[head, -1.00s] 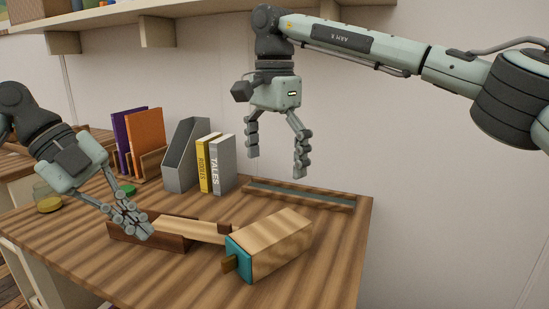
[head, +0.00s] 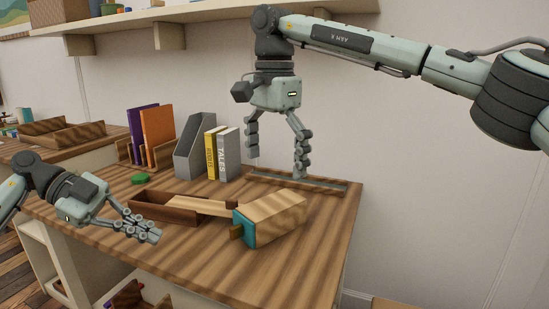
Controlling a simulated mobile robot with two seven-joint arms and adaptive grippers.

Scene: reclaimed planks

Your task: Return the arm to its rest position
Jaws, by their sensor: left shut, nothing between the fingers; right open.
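My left gripper (head: 150,232) is shut and empty. It is low at the left, in front of the dark wooden tray, near the front edge of the wooden desk (head: 200,265). My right gripper (head: 276,168) is open and empty, its fingers pointing down. In the picture it hangs over the back part of the desk, in front of the wall.
A wooden block with a teal end (head: 275,217) lies on the desk beside the dark tray (head: 165,208). A grey file holder (head: 194,150), yellow and grey books (head: 228,155) and orange and purple folders (head: 158,137) stand behind. A shelf (head: 200,12) runs above.

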